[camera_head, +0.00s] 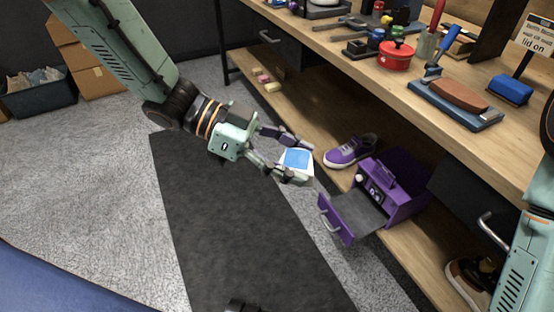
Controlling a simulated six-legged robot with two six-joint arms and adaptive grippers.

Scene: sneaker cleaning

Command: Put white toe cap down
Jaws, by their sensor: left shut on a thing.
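My left gripper (288,160) is shut on a white piece with a blue square face (298,158). It holds this piece in the air in front of the lower shelf, left of the open purple drawer. The fingers cover part of the piece, and I cannot tell clearly that it is a toe cap. A purple sneaker (345,152) with a pale sole lies on the lower shelf, just right of the held piece and apart from it. My right arm shows at the right edge, but its gripper is out of view.
A purple box (405,185) on the lower shelf has its drawer (340,223) pulled out. The wooden bench (345,70) above carries a red pot (396,55), a brush and tools. A dark mat (225,225) lies bare on the floor. Another shoe (465,285) shows lower right.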

